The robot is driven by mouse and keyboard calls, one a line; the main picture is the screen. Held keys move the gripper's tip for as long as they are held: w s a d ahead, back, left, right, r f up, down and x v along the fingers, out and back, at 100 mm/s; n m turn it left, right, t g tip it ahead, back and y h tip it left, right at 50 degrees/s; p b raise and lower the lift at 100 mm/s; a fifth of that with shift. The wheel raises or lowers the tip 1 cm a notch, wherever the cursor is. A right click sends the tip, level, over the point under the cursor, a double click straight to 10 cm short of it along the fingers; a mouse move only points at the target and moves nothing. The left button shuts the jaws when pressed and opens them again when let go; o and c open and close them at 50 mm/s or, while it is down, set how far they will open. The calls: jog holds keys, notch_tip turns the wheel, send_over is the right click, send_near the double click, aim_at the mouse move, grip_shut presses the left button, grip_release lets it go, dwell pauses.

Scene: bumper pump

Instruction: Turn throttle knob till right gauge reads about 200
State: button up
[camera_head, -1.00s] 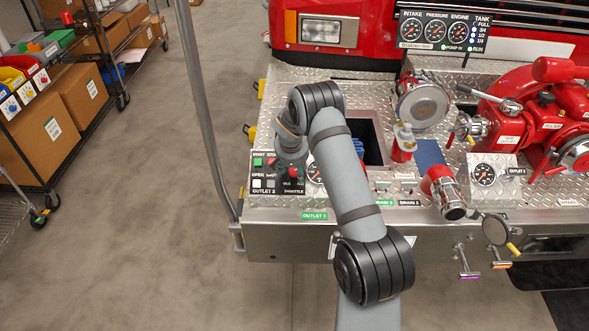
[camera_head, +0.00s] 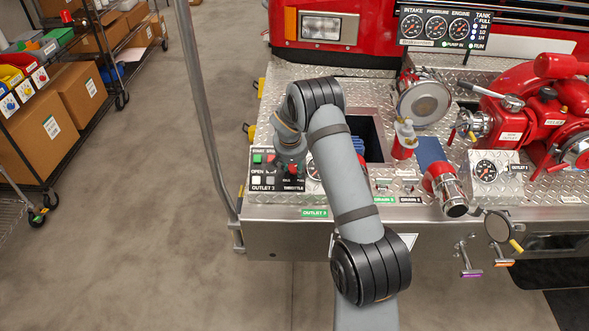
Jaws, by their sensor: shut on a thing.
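My gripper (camera_head: 291,162) points down at the control panel (camera_head: 257,180) on the left of the truck's metal deck. It is shut on the red throttle knob (camera_head: 292,169), which shows just below it above the THROTTLE label. The fingers and much of the knob are small and partly hidden by my wrist. The right gauge (camera_head: 459,28), labelled ENGINE, is on the dark gauge panel at the top right, beside the pressure gauge (camera_head: 436,27) and the intake gauge (camera_head: 411,26). The needles are too small to read exactly.
START and STOP buttons (camera_head: 264,158) and outlet switches sit close left of the knob. An open bay (camera_head: 372,138) lies to the right. A red-and-white bottle (camera_head: 404,140) and a red pump (camera_head: 515,115) stand farther right. A grey pole (camera_head: 203,110) rises at left.

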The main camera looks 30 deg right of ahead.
jog(key=o, duration=1.1)
jog(key=shift+o, duration=0.2)
jog(key=v, duration=1.2)
